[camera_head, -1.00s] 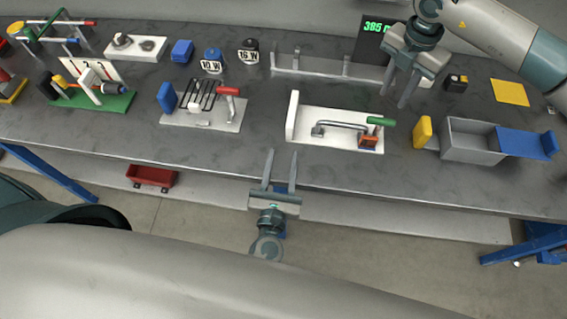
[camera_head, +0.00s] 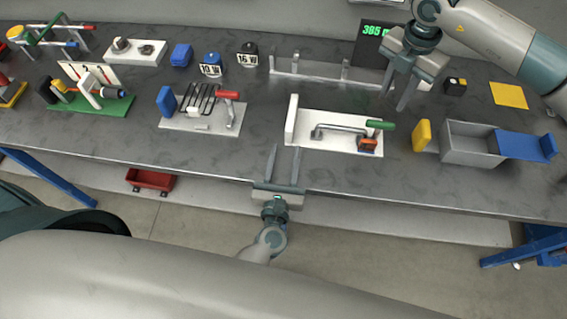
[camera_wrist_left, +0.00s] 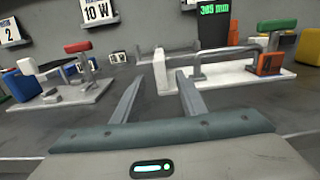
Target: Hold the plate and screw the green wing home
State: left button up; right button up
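A white plate (camera_head: 340,142) lies on the bench right of centre, with an upright white block (camera_head: 292,118) at its left end. A grey bar (camera_head: 338,130) runs over it to an orange block (camera_head: 367,144). A green wing-like handle (camera_head: 380,125) sticks out at the right; how far it is screwed in cannot be told. In the left wrist view the plate (camera_wrist_left: 212,77) and green handle (camera_wrist_left: 277,25) show ahead, to the right. My left gripper (camera_head: 285,148) is open and empty at the bench's front edge, left of the plate. My right gripper (camera_head: 395,102) is open and empty above the plate's back right.
Right of the plate are a yellow block (camera_head: 422,134) and a grey box (camera_head: 470,155) with a blue flap. To the left is a grey board (camera_head: 205,125) with a red handle. A grey rack (camera_head: 320,70) stands behind. The bench front is clear.

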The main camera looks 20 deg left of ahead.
aim_at(292, 116)
pick_arm(q)
jog(key=w, duration=0.4)
jog(key=w+a, duration=0.1)
jog(key=w, duration=0.8)
jog(key=shift+w+a, duration=0.1)
jog(key=shift+a, duration=0.2)
